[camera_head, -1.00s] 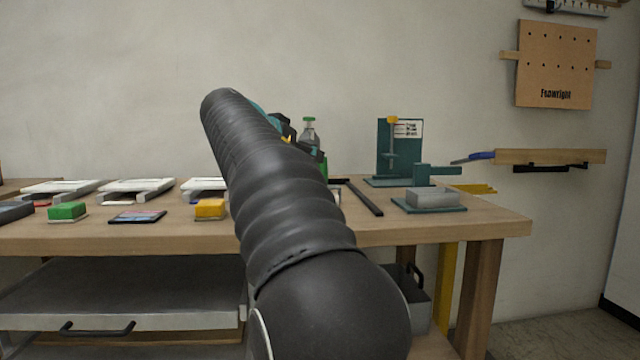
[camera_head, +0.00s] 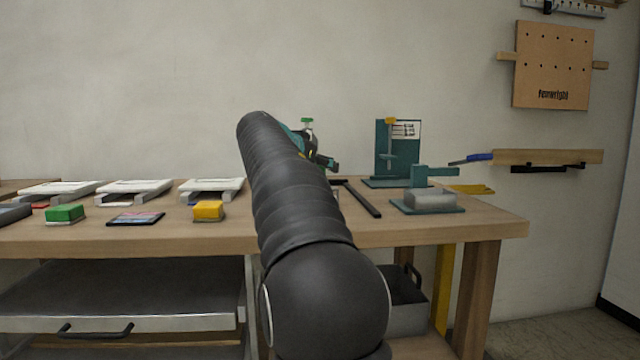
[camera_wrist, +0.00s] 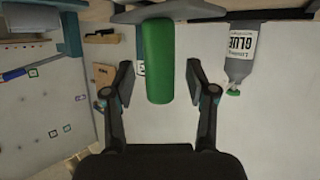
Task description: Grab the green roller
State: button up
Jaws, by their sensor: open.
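The green roller (camera_wrist: 158,60) shows in the wrist view as a long green cylinder, its near end rounded. It lies in the gap between the two fingers of my gripper (camera_wrist: 161,82), with space visible on both sides. My gripper is open and not closed on it; how deep the roller sits between the pads is hard to tell. In the head view my gripper (camera_head: 318,155) is partly hidden behind my arm, above the back of the workbench.
A teal press stand (camera_head: 384,150) and a grey block on a teal base (camera_head: 430,199) are to the right. Yellow (camera_head: 208,210) and green (camera_head: 65,212) blocks lie left on the workbench (camera_head: 480,222).

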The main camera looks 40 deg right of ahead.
jog(key=shift+c, duration=0.3)
grip_shut()
jog(key=shift+r, duration=0.15)
